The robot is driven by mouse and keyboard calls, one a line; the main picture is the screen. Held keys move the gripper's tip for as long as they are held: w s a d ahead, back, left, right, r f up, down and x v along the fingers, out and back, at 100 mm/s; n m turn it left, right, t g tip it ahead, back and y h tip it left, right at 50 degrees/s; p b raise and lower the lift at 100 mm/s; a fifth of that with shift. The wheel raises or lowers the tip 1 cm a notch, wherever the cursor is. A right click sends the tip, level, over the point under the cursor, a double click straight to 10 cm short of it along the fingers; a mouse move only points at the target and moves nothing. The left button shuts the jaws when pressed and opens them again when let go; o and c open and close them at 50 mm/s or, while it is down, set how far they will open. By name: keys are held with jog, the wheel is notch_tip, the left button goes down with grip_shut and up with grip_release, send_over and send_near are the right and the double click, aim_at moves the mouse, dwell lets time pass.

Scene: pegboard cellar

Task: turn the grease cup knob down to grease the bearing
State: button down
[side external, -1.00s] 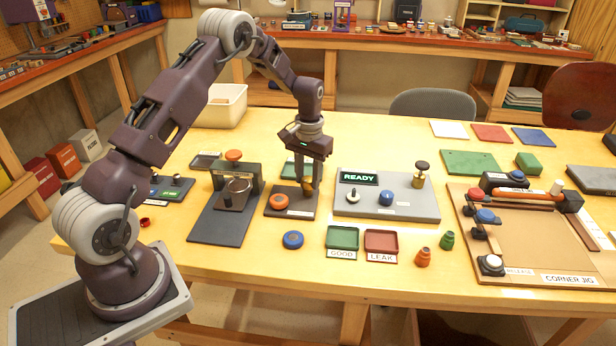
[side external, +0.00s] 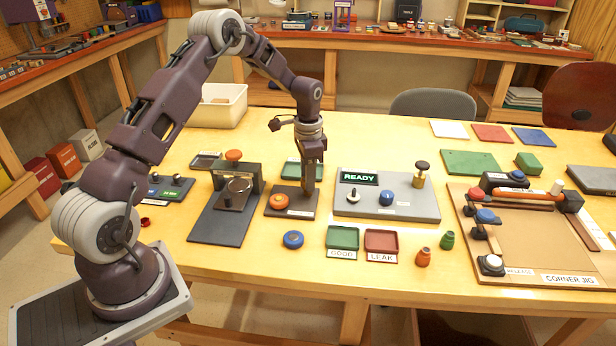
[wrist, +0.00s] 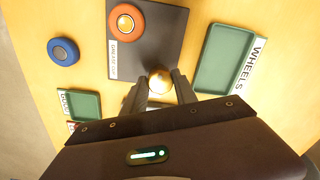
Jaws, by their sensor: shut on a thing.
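The grease cup knob (wrist: 160,80) is a round brass piece standing at the edge of a dark base plate (wrist: 150,48) labelled GREASE CUP. My gripper (wrist: 161,86) is shut on the knob, one finger on each side of it, in the wrist view. In the side view my gripper (side external: 308,188) points straight down at the right part of the dark plate (side external: 270,210), and its fingers hide the knob. An orange round part with a pale centre (wrist: 126,22) sits on the same plate, left of my gripper in the side view (side external: 279,201).
A loose blue ring (side external: 292,240) lies in front of the plate. A green tray labelled WHEELS (wrist: 212,60) is close beside it. A grey panel (side external: 428,210) with a READY display (side external: 359,178) stands right, and a dark press stand (side external: 215,228) left. GOOD (side external: 342,249) and LEAK (side external: 381,253) trays are in front.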

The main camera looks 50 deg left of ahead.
jog(key=shift+m, duration=0.4)
jog(key=c, duration=1)
grip_release()
jog(key=shift+o, duration=0.2)
notch_tip(320, 180, up, 7)
jog(key=shift+d+r, duration=0.1)
